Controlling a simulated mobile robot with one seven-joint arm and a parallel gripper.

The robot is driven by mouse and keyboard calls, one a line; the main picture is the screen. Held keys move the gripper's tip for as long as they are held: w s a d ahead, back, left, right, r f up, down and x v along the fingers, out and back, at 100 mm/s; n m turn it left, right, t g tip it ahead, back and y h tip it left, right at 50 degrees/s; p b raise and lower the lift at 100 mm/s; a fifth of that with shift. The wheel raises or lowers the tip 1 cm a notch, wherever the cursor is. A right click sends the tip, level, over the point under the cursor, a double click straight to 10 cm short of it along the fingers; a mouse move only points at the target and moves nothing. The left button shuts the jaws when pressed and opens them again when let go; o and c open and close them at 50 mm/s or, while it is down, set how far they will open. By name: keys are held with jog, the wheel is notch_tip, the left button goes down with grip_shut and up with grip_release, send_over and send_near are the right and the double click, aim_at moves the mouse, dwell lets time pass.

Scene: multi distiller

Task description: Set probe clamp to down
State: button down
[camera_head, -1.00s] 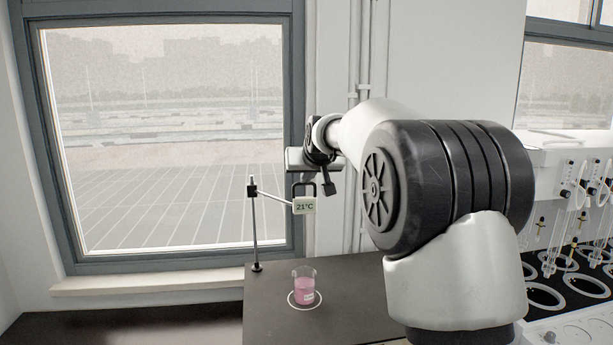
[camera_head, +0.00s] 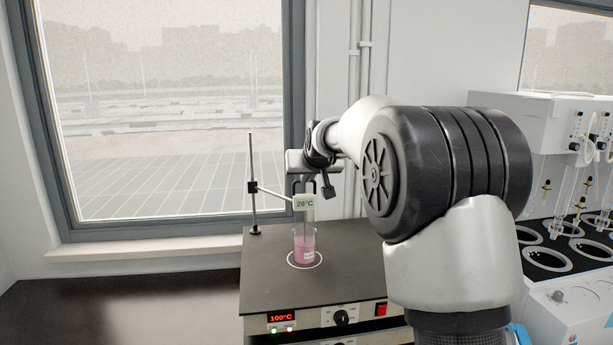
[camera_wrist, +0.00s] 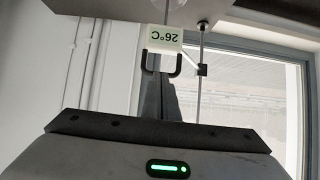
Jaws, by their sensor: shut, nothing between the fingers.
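The probe clamp (camera_head: 252,187) sits partway down an upright rod, with a thin arm reaching right to a small temperature display (camera_head: 304,203). The display reads about 26°C and has a dark handle on top; in the wrist view it appears upside down (camera_wrist: 163,39). A thin probe runs from it into a glass beaker of pink liquid (camera_head: 305,249). My gripper (camera_head: 303,181) is at the handle just above the display, shut with nothing between its fingers. In the wrist view the fingers (camera_wrist: 163,80) reach the handle; exact contact is unclear.
The beaker stands inside a white ring on a dark hotplate (camera_head: 270,270), whose front display reads 100°C. A row of glassware in a white apparatus (camera_head: 565,130) stands at the right. A window (camera_head: 165,120) is behind. The dark bench at left is clear.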

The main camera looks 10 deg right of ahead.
jog(key=s+r+g+p, duration=0.1)
jog(key=s+r, duration=0.4)
jog(key=s, duration=0.4)
jog(key=s+r+p, duration=0.2)
jog(key=s+r, duration=0.2)
jog(key=s, duration=0.5)
jog(key=s+f+g+p, duration=0.1)
jog(key=s+f, duration=0.3)
jog(key=s, duration=0.6)
jog(key=s+f+g+p, duration=0.1)
jog(key=s+f, duration=0.3)
jog(key=s, duration=0.6)
jog(key=s+f+g+p, duration=0.1)
jog(key=s+f, duration=0.3)
jog(key=s, duration=0.6)
jog(key=shift+g, duration=0.8)
jog(key=shift+w, duration=0.1)
